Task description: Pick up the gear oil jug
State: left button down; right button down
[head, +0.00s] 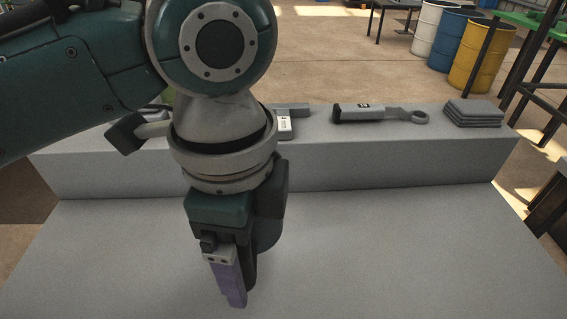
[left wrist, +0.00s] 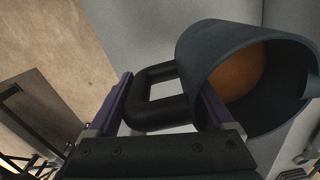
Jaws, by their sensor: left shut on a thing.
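The gear oil jug (left wrist: 200,75) shows in the left wrist view as a dark round vessel with a spout-like rim and orange-brown inside. Its black loop handle (left wrist: 160,112) lies between the purple fingers of my left gripper (left wrist: 165,105), which is shut on it. In the head view, my left gripper (head: 238,292) points down over the grey bench, and a dark curved part of the jug (head: 271,228) shows behind it. The rest of the jug is hidden by my gripper. I cannot tell whether its base touches the bench. My right gripper is out of view.
A raised grey ledge (head: 400,152) runs along the back of the bench (head: 400,250). On it lie a wrench-like tool (head: 375,114), a stack of folded grey cloths (head: 472,113) and a small white-labelled item (head: 285,126). The bench's right half is clear. Barrels (head: 478,55) stand on the floor beyond.

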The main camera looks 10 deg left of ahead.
pick_arm(q)
jog(key=shift+r+p, duration=1.05)
jog(key=shift+r, duration=4.4)
